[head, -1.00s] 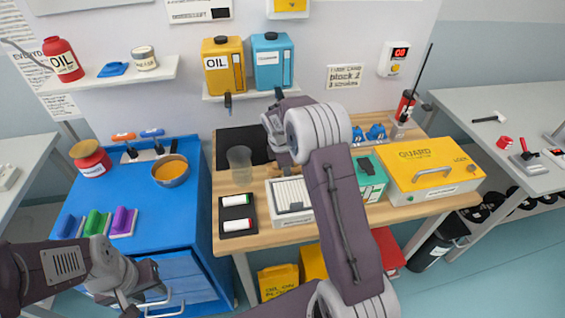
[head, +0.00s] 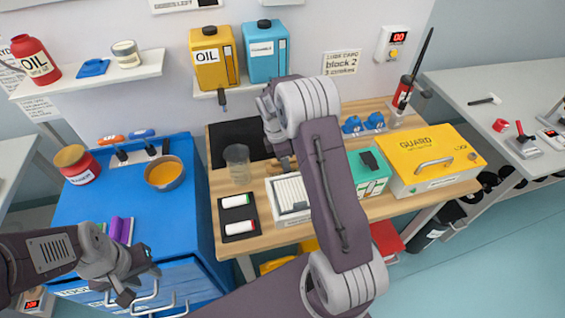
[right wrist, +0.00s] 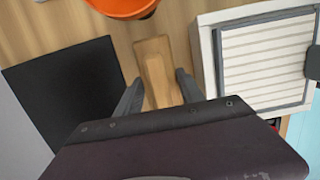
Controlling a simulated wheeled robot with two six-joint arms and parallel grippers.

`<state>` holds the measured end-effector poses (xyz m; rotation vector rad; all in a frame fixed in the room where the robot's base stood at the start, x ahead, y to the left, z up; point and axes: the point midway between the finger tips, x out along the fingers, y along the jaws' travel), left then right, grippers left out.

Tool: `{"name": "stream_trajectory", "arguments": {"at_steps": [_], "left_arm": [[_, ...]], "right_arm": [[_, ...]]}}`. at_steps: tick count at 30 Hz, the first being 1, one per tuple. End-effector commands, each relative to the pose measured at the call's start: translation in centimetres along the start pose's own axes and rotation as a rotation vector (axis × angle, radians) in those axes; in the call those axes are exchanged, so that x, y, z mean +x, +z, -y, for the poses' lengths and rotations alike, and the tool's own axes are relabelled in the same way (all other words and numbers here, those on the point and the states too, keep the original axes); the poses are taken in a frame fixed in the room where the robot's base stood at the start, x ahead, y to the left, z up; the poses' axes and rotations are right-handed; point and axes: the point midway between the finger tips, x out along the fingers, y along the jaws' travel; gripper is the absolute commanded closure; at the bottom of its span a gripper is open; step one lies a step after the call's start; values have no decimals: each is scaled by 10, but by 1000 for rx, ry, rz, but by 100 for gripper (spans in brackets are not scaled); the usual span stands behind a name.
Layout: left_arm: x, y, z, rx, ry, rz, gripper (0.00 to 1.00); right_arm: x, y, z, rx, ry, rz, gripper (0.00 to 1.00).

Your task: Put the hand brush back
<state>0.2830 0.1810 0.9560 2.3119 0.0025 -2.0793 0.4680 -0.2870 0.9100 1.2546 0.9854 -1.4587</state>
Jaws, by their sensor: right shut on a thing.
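My right gripper (right wrist: 155,92) is shut on a pale wooden piece (right wrist: 154,65), which looks like the hand brush's handle; no bristles show. In the head view my right gripper (head: 286,160) hangs over the wooden bench, between the dark mat and the white ribbed tray, and my own arm hides most of it. I cannot make out the brush there. My left gripper (head: 138,284) looks open and empty, in front of the blue cabinet near its drawer handles.
The wooden bench holds a dark mat (head: 228,138), a clear cup (head: 237,165), a white ribbed tray (head: 289,196), a black tray with two markers (head: 238,214), a green box (head: 369,179) and a yellow guard box (head: 432,158). The blue cabinet (head: 165,215) carries a bowl (head: 165,174).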

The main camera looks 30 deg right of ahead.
Motion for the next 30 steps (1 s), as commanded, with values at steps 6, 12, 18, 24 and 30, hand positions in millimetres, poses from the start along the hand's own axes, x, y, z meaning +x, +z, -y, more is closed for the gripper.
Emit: {"name": "stream_trajectory", "arguments": {"at_steps": [6,12,18,24,30], "left_arm": [[0,0,0,0,0,-1,64],[0,0,0,0,0,-1,64],[-1,0,0,0,0,-1,64],[-2,0,0,0,0,-1,64],[-4,-1,0,0,0,-1,64]], "right_arm": [[1,0,0,0,0,0,93],[1,0,0,0,0,0,33],[0,0,0,0,1,0,33],[-33,0,-1,-1,5,0,33],[-68,0,-1,1,3,0,33]]}}
